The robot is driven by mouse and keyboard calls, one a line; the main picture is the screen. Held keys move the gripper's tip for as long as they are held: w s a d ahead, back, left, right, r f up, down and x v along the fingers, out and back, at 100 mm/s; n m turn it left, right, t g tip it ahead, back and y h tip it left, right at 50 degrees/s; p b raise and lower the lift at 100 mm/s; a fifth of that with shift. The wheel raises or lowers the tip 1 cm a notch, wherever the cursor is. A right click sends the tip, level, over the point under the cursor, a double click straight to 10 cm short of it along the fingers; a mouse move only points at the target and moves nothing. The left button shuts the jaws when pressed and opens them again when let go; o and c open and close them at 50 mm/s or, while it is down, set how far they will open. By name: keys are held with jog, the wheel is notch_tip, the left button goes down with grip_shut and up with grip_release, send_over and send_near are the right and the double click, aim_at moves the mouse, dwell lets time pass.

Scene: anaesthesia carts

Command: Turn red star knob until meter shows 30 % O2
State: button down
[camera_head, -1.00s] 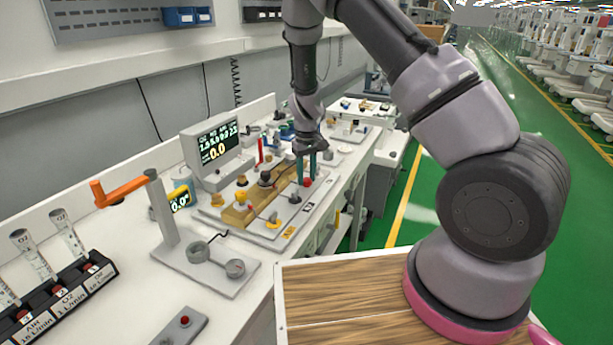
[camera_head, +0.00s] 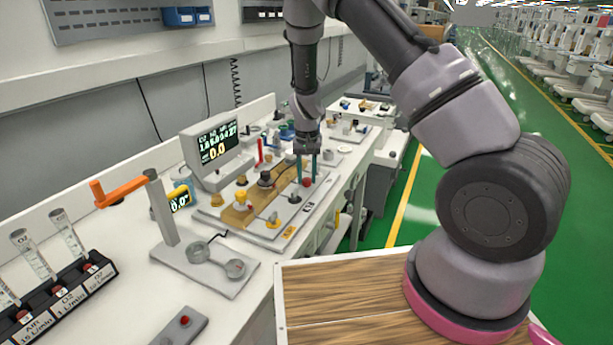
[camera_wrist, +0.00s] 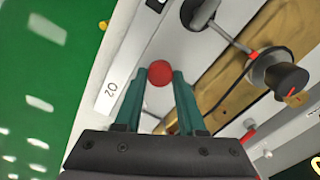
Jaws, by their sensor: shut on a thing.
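The red star knob (camera_wrist: 160,73) sits between the two teal fingertips of my gripper (camera_wrist: 159,80) in the wrist view, next to a white label reading O2. In the head view my gripper (camera_head: 306,170) points down over the panel, shut on the red knob (camera_head: 307,182). The knob's star shape and angle are too small or hidden to tell. A small yellow-framed meter (camera_head: 180,200) stands left of the panel and appears to read 0.0. A larger monitor (camera_head: 217,141) behind it also shows 0.0 in yellow, under a row of smaller digits.
The panel holds other yellow and dark knobs. An orange-handled stand (camera_head: 120,190) and a flowmeter rack (camera_head: 62,296) are at the left.

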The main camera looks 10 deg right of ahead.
aim_at(307, 179)
jog(key=m, duration=0.5)
dwell(0.5)
jog(key=c, duration=0.5)
grip_release()
notch_tip(307, 179, up, 11)
jog(key=shift+d, duration=0.1)
